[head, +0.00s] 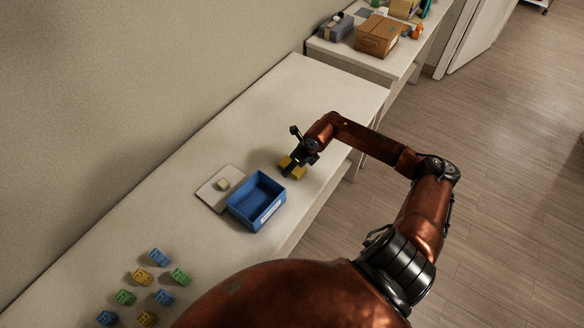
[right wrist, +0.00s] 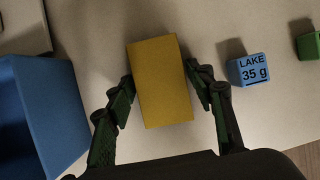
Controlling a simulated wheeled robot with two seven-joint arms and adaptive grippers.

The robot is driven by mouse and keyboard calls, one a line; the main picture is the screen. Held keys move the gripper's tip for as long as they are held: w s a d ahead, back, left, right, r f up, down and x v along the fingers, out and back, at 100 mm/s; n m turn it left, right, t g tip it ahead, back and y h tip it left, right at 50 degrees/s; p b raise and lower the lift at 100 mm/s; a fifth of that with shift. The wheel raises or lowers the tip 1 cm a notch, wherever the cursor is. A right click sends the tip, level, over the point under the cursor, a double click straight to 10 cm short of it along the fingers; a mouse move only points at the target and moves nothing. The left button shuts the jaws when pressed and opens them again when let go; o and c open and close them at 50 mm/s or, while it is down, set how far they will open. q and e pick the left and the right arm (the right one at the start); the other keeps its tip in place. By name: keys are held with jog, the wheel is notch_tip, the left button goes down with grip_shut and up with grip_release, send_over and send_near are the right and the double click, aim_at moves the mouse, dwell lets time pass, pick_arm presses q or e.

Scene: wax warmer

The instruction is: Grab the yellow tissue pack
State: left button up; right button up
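The yellow tissue pack (head: 297,172) is a plain box on the table, just right of the blue bin, and is partly hidden by my right gripper (head: 291,165) in the head view. In the right wrist view the yellow tissue pack (right wrist: 160,100) lies between the two fingers of my right gripper (right wrist: 160,74). One finger is on each long side, with what look like narrow gaps to the pack. The right gripper looks open around it. My left gripper is in neither view.
A blue "LAKE 35 g" cube (right wrist: 248,70) and a green cube (right wrist: 309,46) sit right of the pack. Several coloured cubes (head: 142,277) lie at the near left.

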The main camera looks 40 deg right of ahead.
jog(key=shift+s+f, duration=0.1)
jog(key=shift+f, duration=0.1)
jog(key=c, duration=0.6)
jog(key=shift+c, duration=0.2)
